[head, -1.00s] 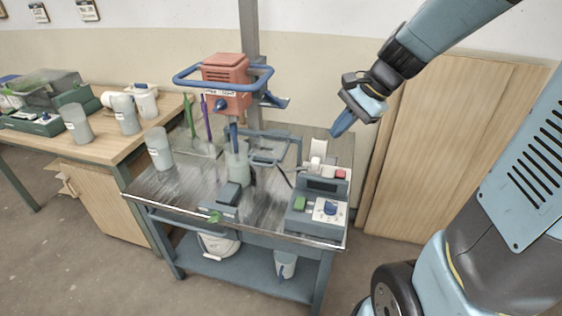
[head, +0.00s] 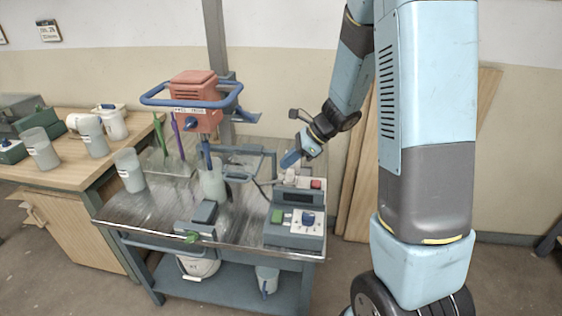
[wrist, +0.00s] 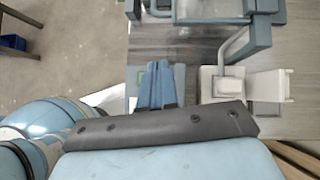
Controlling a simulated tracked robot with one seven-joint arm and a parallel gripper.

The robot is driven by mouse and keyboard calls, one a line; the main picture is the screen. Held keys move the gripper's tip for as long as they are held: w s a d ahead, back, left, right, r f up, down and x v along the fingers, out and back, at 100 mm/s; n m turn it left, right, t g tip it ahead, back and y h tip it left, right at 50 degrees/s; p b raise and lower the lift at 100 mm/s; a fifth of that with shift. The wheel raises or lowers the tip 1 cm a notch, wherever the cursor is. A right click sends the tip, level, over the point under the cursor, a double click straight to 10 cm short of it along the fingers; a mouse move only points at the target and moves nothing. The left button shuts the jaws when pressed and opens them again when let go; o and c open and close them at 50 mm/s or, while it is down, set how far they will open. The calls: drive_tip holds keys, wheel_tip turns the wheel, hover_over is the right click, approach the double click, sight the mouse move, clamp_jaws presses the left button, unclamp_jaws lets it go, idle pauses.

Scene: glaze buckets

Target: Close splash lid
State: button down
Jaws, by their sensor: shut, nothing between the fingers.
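The orange mixer head (head: 196,88) with a blue loop handle hangs over a translucent grey bucket (head: 214,186) on the metal-topped bench. A blue-grey frame (head: 262,152) stands open beside and behind the bucket; it looks like the splash lid, but I cannot be sure. Its bars also seem to show at the top of the wrist view (wrist: 263,35). My gripper (head: 290,161) is right of this frame, just above the back of the control box, apart from the frame. In the wrist view its blue fingers (wrist: 157,72) are together and empty.
A control box (head: 298,212) with green and red buttons and a blue knob sits at the bench's right front. A white bracket (wrist: 243,86) lies close to my fingers' right. A dark clamp (head: 203,214) is at the front edge. A wooden table (head: 90,160) with cups stands left.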

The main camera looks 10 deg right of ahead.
drive_tip(key=w+a+f, duration=0.1)
drive_tip(key=a+f, duration=0.5)
drive_tip(key=a, duration=0.3)
drive_tip(key=shift+w, duration=0.3)
drive_tip(key=shift+d, duration=0.1)
